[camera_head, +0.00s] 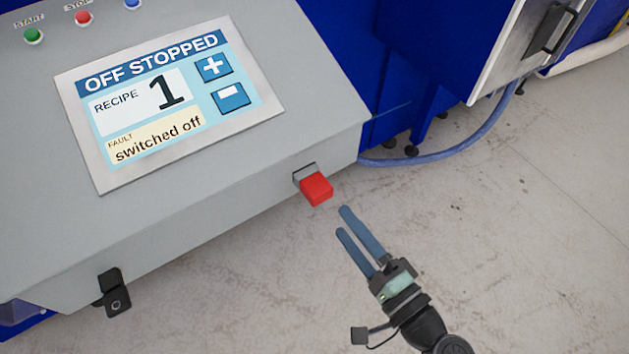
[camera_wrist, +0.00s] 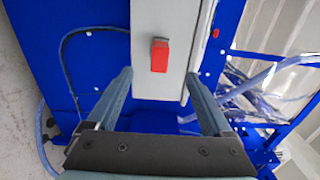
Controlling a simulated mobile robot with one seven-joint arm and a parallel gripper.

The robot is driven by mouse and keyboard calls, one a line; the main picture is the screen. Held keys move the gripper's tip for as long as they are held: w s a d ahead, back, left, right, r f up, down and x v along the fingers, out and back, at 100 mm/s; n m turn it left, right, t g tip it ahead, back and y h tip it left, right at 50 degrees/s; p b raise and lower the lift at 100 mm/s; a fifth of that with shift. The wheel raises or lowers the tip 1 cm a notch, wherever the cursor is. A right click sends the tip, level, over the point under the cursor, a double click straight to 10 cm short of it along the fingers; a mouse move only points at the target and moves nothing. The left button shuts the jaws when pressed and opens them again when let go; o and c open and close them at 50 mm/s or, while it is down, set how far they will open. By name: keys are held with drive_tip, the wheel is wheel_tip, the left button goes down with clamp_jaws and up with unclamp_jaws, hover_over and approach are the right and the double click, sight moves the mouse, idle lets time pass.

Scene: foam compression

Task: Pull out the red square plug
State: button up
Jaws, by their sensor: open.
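The red square plug (camera_head: 316,189) sits in a dark socket (camera_head: 303,172) on the front side of the grey control panel (camera_head: 230,215). My gripper (camera_head: 344,221) is open and empty, with its blue fingers pointing up and left toward the plug, a short way from it. In the wrist view the plug (camera_wrist: 159,57) lies ahead of the gap between the two spread fingers (camera_wrist: 158,88), roughly in line with its middle. The fingers do not appear to touch the plug.
A screen (camera_head: 170,97) on the panel reads "OFF STOPPED", recipe 1, fault "switched off". Green, red and blue buttons line the panel's top left. A black latch (camera_head: 112,293) sticks out at the lower left. A blue hose (camera_head: 440,156) runs behind. The floor (camera_head: 540,260) at right is clear.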

sight(323, 198)
drive_tip(key=shift+b+x, duration=0.65)
drive_tip(key=shift+x, duration=3.8)
drive_tip(key=shift+c, duration=0.3)
clamp_jaws()
drive_tip(key=shift+s, duration=0.1)
drive_tip(key=shift+v, duration=2.95)
drive_tip(key=shift+d, duration=0.1)
